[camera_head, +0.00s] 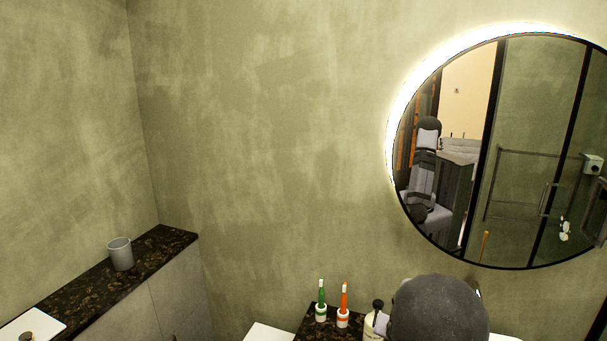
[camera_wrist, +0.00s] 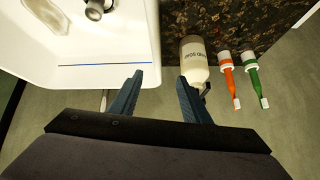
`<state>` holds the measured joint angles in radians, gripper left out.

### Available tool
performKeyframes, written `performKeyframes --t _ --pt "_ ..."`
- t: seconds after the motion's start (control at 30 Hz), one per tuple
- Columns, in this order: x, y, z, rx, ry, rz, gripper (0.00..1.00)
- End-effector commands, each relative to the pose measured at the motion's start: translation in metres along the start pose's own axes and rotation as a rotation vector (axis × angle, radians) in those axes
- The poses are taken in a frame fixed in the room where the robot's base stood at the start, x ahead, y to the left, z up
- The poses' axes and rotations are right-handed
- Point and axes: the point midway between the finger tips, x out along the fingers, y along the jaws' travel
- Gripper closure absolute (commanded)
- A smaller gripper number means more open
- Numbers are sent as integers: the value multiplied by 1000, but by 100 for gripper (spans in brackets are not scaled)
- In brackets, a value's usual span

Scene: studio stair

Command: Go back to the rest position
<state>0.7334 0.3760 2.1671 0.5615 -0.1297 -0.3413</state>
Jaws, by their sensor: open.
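My gripper (camera_wrist: 160,77) shows in the wrist view with its two blue fingers spread apart and nothing between them. The fingertips are over the front of a white basin and beside a cream soap bottle (camera_wrist: 193,58). The right fingertip overlaps the bottle's lower part in the picture; I cannot tell whether they touch. In the head view a dark grey rounded part of my arm covers the lower right, and the fingers are hidden there. The bottle (camera_head: 370,328) shows partly just left of it.
An orange toothbrush (camera_head: 344,300) and a green toothbrush (camera_head: 321,297) stand in small holders on a dark stone counter (camera_wrist: 215,20). The white basin (camera_wrist: 120,45) lies beside it. A grey cup (camera_head: 120,254) stands on a ledge at left. A round lit mirror (camera_head: 480,130) hangs on the wall.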

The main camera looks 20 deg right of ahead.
Motion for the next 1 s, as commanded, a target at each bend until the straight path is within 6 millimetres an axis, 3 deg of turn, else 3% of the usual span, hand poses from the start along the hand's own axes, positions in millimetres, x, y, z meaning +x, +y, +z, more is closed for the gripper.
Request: performKeyframes --t 0.03,0.1,0.2,0.33,0.47,0.6,0.8,1.0 --pt "-15 -31 14 -56 -42 -57 57" --pt "-35 -66 41 -132 -114 -126 57" --pt "-70 -106 84 -254 -221 -210 57" --pt "-124 -136 148 -434 -372 -287 57" --pt "-176 -138 205 -622 -509 -314 57" --pt "-219 -119 246 -796 -617 -299 57" --pt "-245 -95 269 -923 -684 -262 57" --pt "-247 -90 273 -940 -694 -253 57"
